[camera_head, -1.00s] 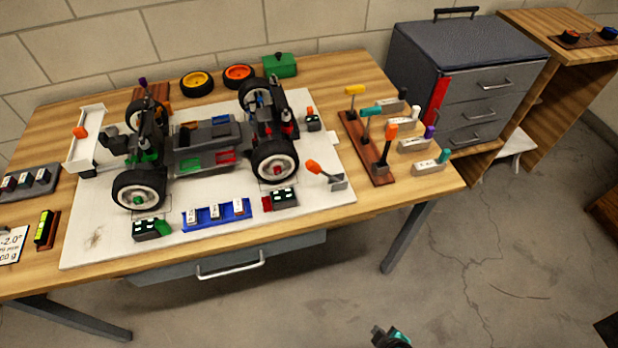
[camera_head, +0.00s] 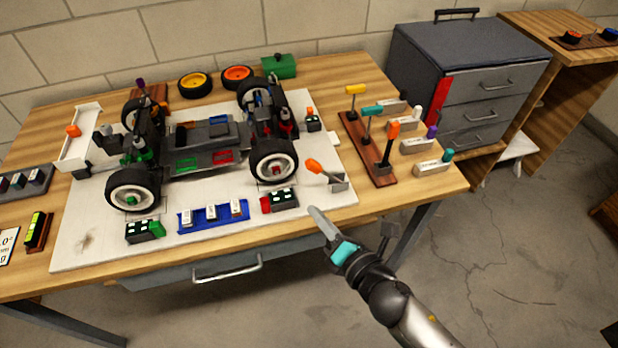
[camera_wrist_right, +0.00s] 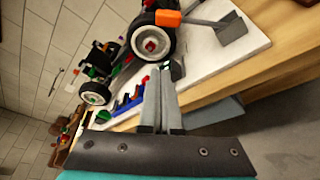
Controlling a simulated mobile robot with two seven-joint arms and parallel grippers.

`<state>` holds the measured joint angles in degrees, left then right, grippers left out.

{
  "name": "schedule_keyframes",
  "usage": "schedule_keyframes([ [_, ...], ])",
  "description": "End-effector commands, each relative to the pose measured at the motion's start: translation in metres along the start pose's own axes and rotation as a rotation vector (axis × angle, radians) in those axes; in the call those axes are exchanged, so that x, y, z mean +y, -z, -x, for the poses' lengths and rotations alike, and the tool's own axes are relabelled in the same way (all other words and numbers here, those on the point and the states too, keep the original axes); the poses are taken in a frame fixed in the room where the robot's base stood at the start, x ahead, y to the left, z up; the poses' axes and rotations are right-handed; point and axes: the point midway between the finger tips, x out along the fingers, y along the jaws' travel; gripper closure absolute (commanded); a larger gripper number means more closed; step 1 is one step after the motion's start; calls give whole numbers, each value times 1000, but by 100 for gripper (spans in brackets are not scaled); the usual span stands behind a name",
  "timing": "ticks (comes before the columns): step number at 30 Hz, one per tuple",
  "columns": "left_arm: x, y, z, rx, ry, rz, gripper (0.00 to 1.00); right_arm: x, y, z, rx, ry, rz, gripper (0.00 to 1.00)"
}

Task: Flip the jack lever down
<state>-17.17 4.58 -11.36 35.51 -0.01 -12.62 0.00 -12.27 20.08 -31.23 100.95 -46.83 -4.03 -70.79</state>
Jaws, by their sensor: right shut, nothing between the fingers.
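The jack lever (camera_head: 314,167) has an orange tip and a thin arm that slants up and left from a grey base (camera_head: 338,184). It stands at the right front of the white board (camera_head: 100,244), right of the car's front right wheel. In the right wrist view the orange tip (camera_wrist_right: 168,18) is large at the top, with the grey base (camera_wrist_right: 230,27) to its right. My right gripper (camera_head: 316,213) is shut and empty, in front of the lever by the table's front edge, apart from it. Its fingers (camera_wrist_right: 161,98) are together in the wrist view. My left gripper is out of view.
The racecar (camera_head: 205,150) stands on the white board. A red-and-black box (camera_head: 282,201) and a blue tray (camera_head: 214,218) lie along its front. A wooden rack of coloured-handled tools (camera_head: 367,150) stands to the right. The floor in front is clear.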

Motion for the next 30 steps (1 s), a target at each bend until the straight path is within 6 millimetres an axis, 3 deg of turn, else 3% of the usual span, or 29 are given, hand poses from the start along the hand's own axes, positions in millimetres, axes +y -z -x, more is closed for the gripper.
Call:
schedule_keyframes([
  [14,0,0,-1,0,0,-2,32,0,0,-10,-1,-1,-3,100],
  [30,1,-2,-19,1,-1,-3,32,-1,0,-98,-2,-1,-3,100],
])
